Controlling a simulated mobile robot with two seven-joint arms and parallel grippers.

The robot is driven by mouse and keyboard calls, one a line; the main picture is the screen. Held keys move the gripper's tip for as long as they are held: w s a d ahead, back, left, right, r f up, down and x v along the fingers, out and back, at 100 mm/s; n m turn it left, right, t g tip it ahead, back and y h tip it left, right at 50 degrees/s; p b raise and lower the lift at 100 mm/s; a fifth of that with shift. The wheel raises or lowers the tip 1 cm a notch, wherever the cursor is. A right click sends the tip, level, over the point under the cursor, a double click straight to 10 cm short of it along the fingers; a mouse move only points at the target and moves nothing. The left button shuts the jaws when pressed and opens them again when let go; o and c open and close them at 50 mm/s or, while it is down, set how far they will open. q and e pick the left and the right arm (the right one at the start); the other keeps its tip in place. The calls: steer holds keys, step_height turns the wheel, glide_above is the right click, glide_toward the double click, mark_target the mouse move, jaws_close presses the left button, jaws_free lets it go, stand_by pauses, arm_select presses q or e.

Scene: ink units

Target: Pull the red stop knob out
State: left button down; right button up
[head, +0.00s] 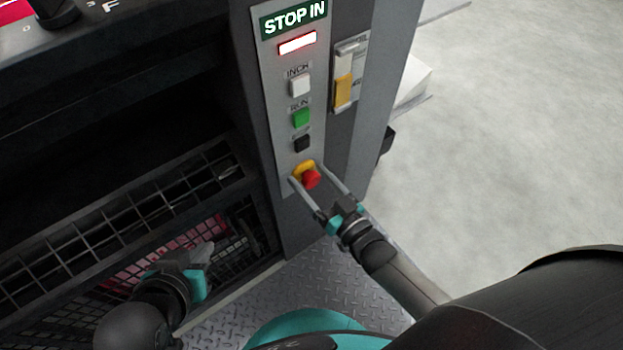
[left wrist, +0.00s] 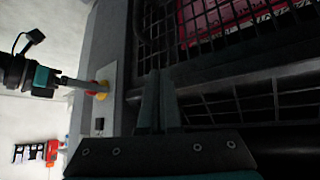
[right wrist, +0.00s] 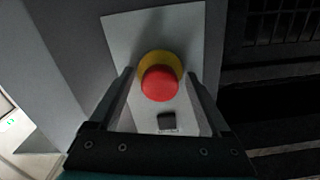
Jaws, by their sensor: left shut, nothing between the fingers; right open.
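The red stop knob (head: 312,179) sits on a yellow collar (head: 303,168) at the bottom of the grey control panel (head: 283,130). A sign (head: 294,18) at the panel's top reads "STOP IN". My right gripper (head: 318,172) is open, with its fingers on either side of the knob. In the right wrist view the red knob (right wrist: 160,83) shows between the open fingers (right wrist: 160,90); I cannot tell whether they touch it. My left gripper (head: 210,252) is shut and empty, low in front of the mesh guard. The left wrist view shows its closed fingers (left wrist: 160,100).
Above the knob are a black button (head: 302,143), a green RUN button (head: 301,118) and a white INCH button (head: 300,86). A lit red-white lamp (head: 297,43) is under the sign. A black mesh guard (head: 130,225) lies left. Open floor (head: 500,150) lies right.

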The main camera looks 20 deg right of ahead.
steer(key=shift+w, duration=0.1)
jaws_close()
stand_by(0.8)
